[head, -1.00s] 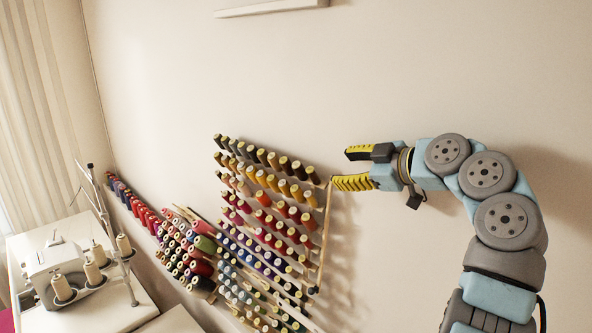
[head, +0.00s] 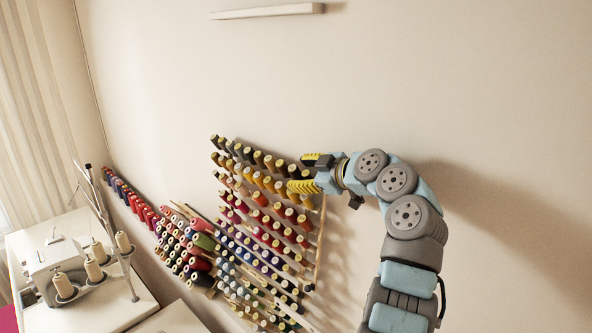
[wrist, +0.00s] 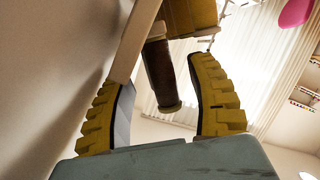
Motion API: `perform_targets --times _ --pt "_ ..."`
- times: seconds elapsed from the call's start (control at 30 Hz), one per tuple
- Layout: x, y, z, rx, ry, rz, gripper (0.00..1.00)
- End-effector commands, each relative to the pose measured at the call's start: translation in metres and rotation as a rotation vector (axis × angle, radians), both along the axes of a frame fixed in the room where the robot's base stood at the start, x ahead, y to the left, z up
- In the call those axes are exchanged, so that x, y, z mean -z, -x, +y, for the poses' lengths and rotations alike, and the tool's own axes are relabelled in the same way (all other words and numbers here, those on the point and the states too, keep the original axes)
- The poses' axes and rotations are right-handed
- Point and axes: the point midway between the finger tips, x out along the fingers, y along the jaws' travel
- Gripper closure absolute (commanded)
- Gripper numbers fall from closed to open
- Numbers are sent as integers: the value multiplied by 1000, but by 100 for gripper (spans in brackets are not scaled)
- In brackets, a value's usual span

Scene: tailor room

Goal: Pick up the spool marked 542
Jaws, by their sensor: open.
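My gripper (head: 305,174) is open at the upper right edge of the wall thread rack in the head view. In the wrist view my gripper (wrist: 160,108) shows its two yellow ridged fingers spread wide. A dark brown spool (wrist: 162,78) sticks out from the rack into the gap between the fingers, with no finger visibly closed on it. No number can be read on this spool or on any other, so I cannot tell which one is marked 542.
The rack holds slanted rows of spools, with yellow ones (head: 268,183) near my gripper and neighbours close together. A wooden rack piece (wrist: 135,40) runs beside the left finger. A sewing machine (head: 62,268) stands on a white table at lower left.

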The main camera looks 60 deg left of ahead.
Motion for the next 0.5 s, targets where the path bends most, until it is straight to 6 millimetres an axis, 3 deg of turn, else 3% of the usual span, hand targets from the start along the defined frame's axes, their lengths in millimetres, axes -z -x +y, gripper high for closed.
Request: perform_targets --times 0.17,0.4,0.43,0.5 --pt "5 7 20 1 -1 1 43" --pt "8 7 23 2 -1 0 43" --pt "8 7 23 2 -1 0 46" --pt "8 7 23 2 -1 0 66"
